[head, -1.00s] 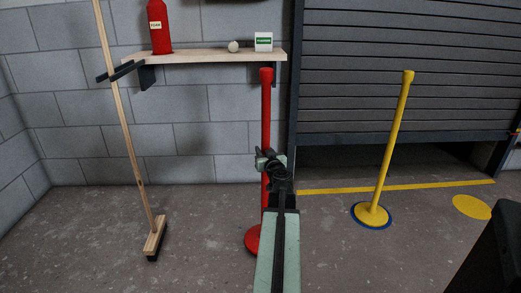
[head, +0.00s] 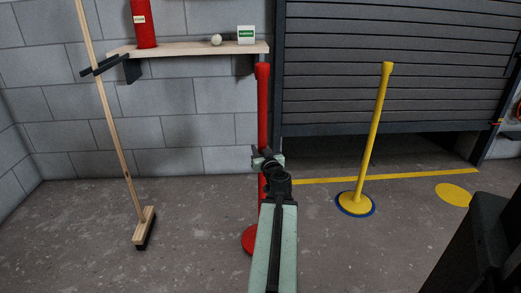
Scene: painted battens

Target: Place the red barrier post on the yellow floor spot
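The red barrier post (head: 263,105) stands upright in front of me, near the middle of the head view. Its round red base (head: 249,240) shows to the left of my arm, which hides part of it. My gripper (head: 266,160) is at about mid-height of the post, over its shaft. The fingers appear to be around the shaft, but they are too small and partly hidden to tell whether they are shut. The yellow floor spot (head: 454,195) lies flat and bare on the floor at the right.
A yellow post (head: 373,140) with a blue-rimmed base stands between the red post and the spot. A yellow floor line (head: 400,176) runs before the shutter (head: 400,70). Bare floor lies in front.

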